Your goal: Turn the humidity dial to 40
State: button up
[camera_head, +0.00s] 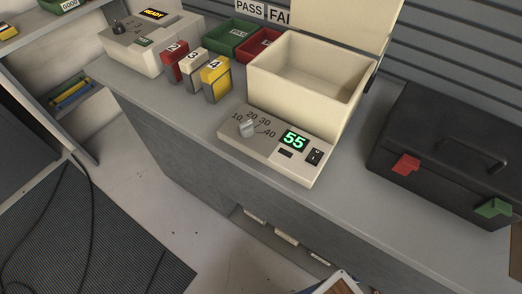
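The humidity dial (247,128) is a grey knob on the sloped cream front panel of an open-lidded box. The marks 10, 20, 30 and 40 run around it from upper left to right. I cannot tell for sure which mark the knob points at. Beside it, a display (293,139) shows 55 in green. A black switch (314,157) and a small dark slot (286,153) are on the same panel. My gripper is not in view.
The cream chamber (293,98) above the panel is open and looks empty. Numbered blocks, including a yellow one (215,79), stand left of it. A black toolbox (450,150) stands right. A READY device (150,40) is at the far left. The counter's front edge is clear.

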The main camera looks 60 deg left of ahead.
aim_at(246, 129)
jog(key=k, duration=0.25)
jog(key=u, duration=1.3)
jog(key=i, duration=0.35)
jog(key=u, duration=0.4)
